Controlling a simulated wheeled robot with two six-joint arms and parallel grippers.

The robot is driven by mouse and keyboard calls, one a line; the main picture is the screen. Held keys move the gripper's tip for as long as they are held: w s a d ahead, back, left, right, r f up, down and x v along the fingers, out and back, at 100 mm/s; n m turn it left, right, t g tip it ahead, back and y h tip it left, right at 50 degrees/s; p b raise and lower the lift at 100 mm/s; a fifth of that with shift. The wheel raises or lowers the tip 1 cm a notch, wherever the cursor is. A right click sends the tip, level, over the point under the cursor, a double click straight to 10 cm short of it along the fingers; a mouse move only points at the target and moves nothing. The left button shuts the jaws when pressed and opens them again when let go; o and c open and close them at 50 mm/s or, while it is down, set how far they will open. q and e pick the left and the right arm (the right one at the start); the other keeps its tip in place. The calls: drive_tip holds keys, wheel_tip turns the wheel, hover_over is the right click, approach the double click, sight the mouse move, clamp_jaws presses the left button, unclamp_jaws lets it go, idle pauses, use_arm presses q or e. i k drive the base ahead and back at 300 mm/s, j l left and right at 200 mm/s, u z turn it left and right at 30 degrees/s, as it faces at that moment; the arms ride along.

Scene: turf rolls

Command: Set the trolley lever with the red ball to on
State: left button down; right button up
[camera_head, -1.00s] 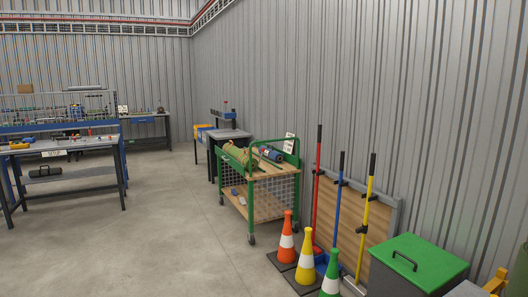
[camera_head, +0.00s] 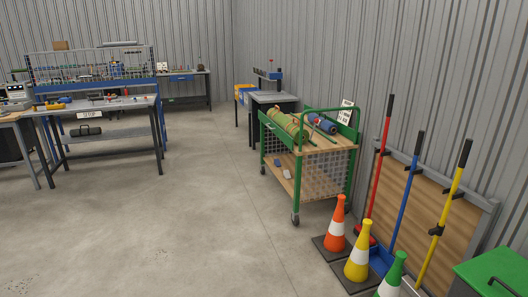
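The green trolley (camera_head: 320,187) stands right of centre against the corrugated wall. It has a wooden top with green turf rolls (camera_head: 286,125) and a blue roll (camera_head: 321,122) on it, mesh sides, a lower wooden shelf and a white sign (camera_head: 346,113). I cannot make out a lever with a red ball on it at this distance. Neither of my grippers is in view.
Orange (camera_head: 337,224), yellow (camera_head: 358,252) and green (camera_head: 393,276) cones stand in front of the trolley's right side. A workbench (camera_head: 100,105) stands at left. The floor (camera_head: 190,215) between is clear.

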sight(316, 120)
drive_tip(key=i, duration=0.7)
drive_tip(key=i+j+z, duration=0.1)
drive_tip(key=i, duration=0.55)
drive_tip(key=i+j, duration=0.15)
drive_tip(key=i, duration=0.55)
drive_tip(key=i+j+z, duration=0.15)
drive_tip(key=i+z, duration=0.3)
drive_tip(key=i+j+z, duration=0.25)
drive_tip(key=z, duration=0.2)
drive_tip(key=i+j+z, duration=0.7)
drive_tip(key=j+z, duration=0.15)
drive_tip(key=i+j+z, duration=0.15)
drive_tip(key=j+z, duration=0.3)
drive_tip(key=j, duration=0.25)
